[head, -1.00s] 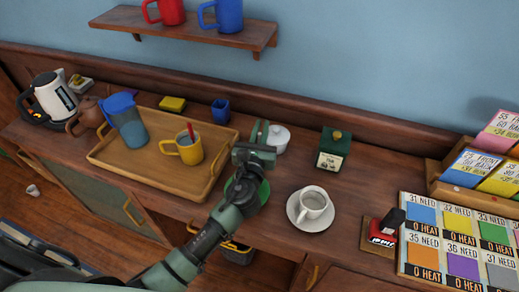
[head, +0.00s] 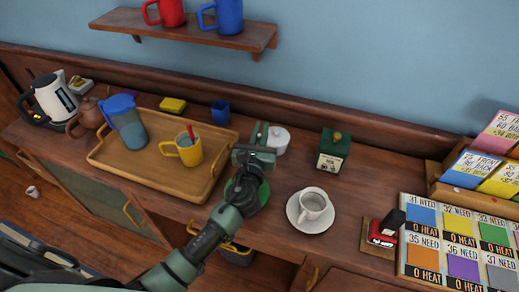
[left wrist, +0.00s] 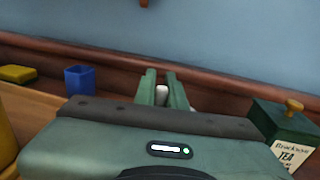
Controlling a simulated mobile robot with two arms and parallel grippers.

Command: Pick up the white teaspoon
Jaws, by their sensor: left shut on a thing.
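My left gripper (head: 260,133) is over the sideboard, between the wooden tray and the tea tin, with its fingers pointing toward the wall. In the left wrist view its two green fingers (left wrist: 163,86) are shut on a narrow white piece, which I take to be the white teaspoon (left wrist: 162,95). Only a small part of the spoon shows; the rest is hidden by the gripper, and I cannot pick it out in the head view. A green saucer (head: 263,193) lies below the wrist, partly covered by my arm. My right gripper is not in view.
The wooden tray (head: 112,157) with a blue jug (head: 130,130) and yellow mug (head: 190,154) is left. A white lidded pot (head: 279,139) is close by the fingers. The green tea tin (head: 332,152) and white cup (head: 313,203) on its saucer stand to the right.

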